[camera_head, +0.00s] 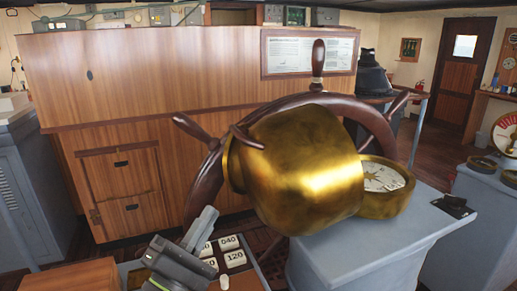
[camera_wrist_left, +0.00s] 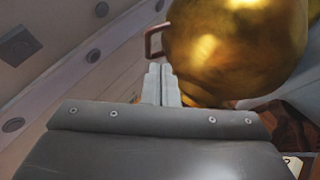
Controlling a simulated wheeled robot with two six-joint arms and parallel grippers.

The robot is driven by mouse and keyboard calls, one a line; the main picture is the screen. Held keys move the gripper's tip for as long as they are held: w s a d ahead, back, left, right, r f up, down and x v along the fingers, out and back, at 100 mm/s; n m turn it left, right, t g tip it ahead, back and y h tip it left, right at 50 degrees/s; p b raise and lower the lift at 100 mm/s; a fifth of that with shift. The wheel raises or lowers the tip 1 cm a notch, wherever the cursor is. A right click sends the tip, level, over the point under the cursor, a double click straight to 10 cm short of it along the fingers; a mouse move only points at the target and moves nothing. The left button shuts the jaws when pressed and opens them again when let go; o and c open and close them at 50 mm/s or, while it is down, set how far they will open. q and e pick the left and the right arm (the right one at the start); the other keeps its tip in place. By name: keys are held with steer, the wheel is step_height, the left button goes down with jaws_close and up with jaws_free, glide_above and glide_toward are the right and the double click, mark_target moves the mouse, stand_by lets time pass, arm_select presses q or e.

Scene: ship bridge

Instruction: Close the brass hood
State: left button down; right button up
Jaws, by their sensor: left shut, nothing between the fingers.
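The brass hood (camera_head: 310,170) is tipped over to the left of the compass dial (camera_head: 382,178), which sits uncovered in a brass ring on a grey pedestal (camera_head: 350,250). A small dark reddish handle (camera_head: 247,138) sticks out from the hood's left side. My left gripper (camera_head: 207,215) is shut and empty, below and left of the hood. In the left wrist view its fingertips (camera_wrist_left: 160,70) are together just below the handle (camera_wrist_left: 150,42), with the hood (camera_wrist_left: 235,45) to their right. Whether they touch the hood I cannot tell. My right gripper is not in view.
A wooden ship's wheel (camera_head: 375,122) stands close behind the hood. A wooden console (camera_head: 140,80) fills the back left. A black flat object (camera_head: 453,203) lies on the pedestal's right side.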

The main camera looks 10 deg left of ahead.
arm_select(q)
steer(key=p, duration=0.4)
glide_toward(245, 144)
steer(key=w+r, duration=0.1)
steer(key=w, duration=0.1)
steer(key=x, duration=0.1)
steer(key=p+x, duration=0.1)
steer(key=x, duration=0.1)
steer(key=shift+s+d+r, duration=0.1)
steer(key=shift+d, duration=0.2)
steer(key=shift+x, duration=0.85)
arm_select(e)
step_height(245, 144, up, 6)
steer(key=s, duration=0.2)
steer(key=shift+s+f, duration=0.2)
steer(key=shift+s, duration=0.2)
